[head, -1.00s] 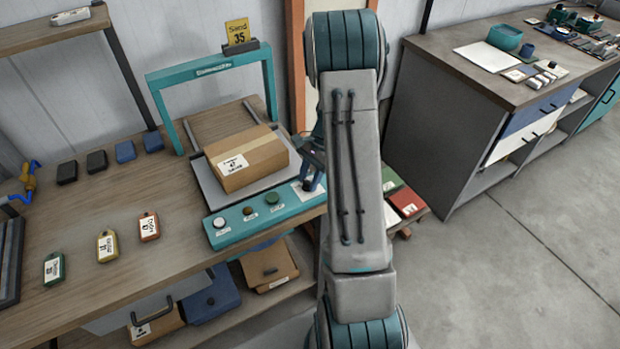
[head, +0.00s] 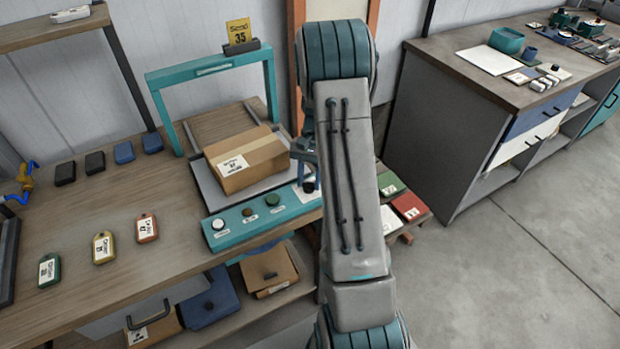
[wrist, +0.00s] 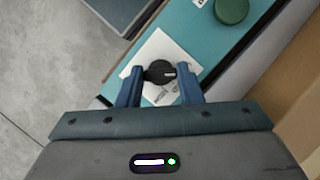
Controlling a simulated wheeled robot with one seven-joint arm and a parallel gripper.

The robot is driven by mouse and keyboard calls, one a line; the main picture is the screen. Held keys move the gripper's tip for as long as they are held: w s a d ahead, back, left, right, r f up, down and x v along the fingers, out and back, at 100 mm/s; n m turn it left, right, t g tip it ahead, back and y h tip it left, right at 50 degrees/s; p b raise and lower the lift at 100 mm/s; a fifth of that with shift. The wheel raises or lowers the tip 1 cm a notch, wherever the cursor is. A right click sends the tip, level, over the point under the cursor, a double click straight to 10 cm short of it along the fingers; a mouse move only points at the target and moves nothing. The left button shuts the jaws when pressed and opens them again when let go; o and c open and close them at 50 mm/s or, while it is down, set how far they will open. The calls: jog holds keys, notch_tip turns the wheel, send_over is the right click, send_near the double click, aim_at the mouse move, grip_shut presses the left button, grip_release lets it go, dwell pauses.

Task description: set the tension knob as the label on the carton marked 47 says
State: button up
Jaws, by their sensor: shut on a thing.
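A brown carton (head: 252,161) with a white label (head: 233,164) sits on the grey plate of the strapping machine. The label's print is too small to read surely in the head view. The black tension knob (wrist: 159,71) stands on a white dial card (wrist: 170,52) at the right end of the teal control panel (head: 232,231). My gripper (wrist: 160,84) has its blue fingers on either side of the knob and is shut on it. A pale pointer mark shows on the knob, toward the right in the wrist view. The dial's print is partly hidden.
A white, a dark and a green button (head: 272,200) line the panel left of the knob. A teal arch (head: 213,68) stands behind the carton. Several coloured tags (head: 103,247) lie on the bench at left. Red and green cards (head: 408,206) lie right of the panel.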

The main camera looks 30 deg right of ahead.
jog(key=shift+w, duration=0.1)
dwell(0.3)
jog(key=o, duration=1)
jog(key=shift+r, duration=0.15)
jog(key=b+v, duration=0.1)
jog(key=v, duration=1.2)
jog(key=shift+d+r+b, duration=0.15)
jog(key=shift+r+b, duration=0.15)
